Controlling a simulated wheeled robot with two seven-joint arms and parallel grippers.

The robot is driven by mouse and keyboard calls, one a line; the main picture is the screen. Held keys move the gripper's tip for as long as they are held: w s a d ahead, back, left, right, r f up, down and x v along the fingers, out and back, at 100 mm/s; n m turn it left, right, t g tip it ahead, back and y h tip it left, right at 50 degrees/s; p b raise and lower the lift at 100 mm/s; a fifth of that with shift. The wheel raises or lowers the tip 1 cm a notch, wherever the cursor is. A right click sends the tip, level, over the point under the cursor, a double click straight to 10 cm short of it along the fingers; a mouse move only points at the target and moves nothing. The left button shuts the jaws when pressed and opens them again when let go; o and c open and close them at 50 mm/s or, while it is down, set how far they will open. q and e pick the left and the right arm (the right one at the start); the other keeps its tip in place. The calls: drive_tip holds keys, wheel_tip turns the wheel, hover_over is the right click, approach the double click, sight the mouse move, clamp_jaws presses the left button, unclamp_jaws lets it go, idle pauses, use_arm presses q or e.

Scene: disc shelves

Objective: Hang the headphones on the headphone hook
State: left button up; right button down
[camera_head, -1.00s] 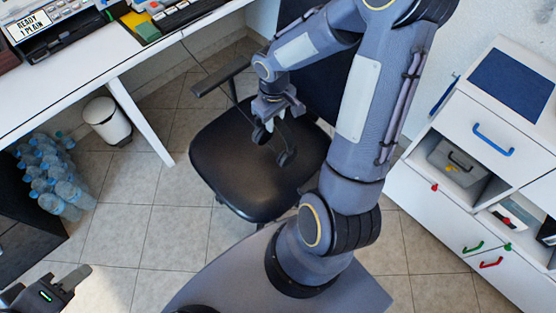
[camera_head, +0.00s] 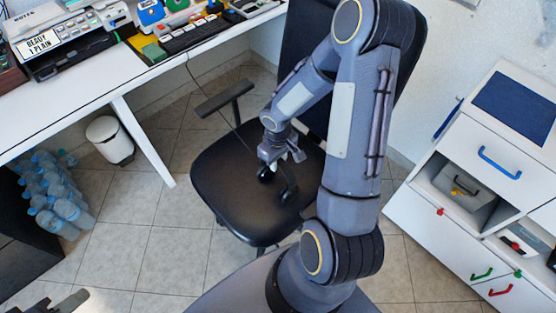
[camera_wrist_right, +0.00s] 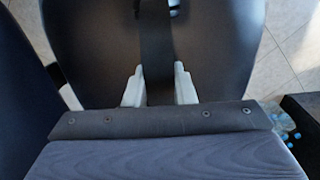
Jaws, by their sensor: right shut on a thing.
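My right gripper (camera_head: 281,157) is over the black chair seat and shut on the dark headphones (camera_head: 288,188). The headphones hang below it, with two round black ear cups showing. In the right wrist view, the dark headband (camera_wrist_right: 157,55) runs between the two pale fingertips of the right gripper (camera_wrist_right: 160,88). Part of the headphones is cut off at the top of that view. My left gripper (camera_head: 66,303) is at the bottom left edge, mostly cut off, so its jaws are unclear. I cannot make out a headphone hook in these frames.
The black office chair (camera_head: 235,205) stands under my right arm. A white desk (camera_head: 75,105) with a printer and keyboard is at the upper left. A white bin (camera_head: 110,140) and several water bottles (camera_head: 70,213) are on the floor. A white drawer cabinet (camera_head: 470,125) stands right.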

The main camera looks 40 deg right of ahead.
drive_tip(key=c, duration=1.2)
unclamp_jaws()
drive_tip(key=shift+f, duration=0.1)
drive_tip(key=shift+r+p, duration=0.3)
drive_tip(key=shift+p, duration=0.05)
drive_tip(key=s+a+r+m+t+p, duration=0.1)
drive_tip(key=s+a+r, duration=0.15)
drive_tip(key=r, duration=0.85)
drive_tip(key=s+a+r+t+p, duration=0.1)
drive_tip(key=s+a+r, duration=0.15)
drive_tip(key=r, duration=0.75)
drive_tip(key=s+a+r+m+t+y, duration=0.1)
drive_tip(key=s+a+r+t+y, duration=0.2)
drive_tip(key=s, duration=0.6)
drive_tip(key=a+r, duration=0.2)
drive_tip(key=a, duration=0.1)
drive_tip(key=shift+m+t+y, duration=0.3)
drive_tip(key=shift+y, duration=0.1)
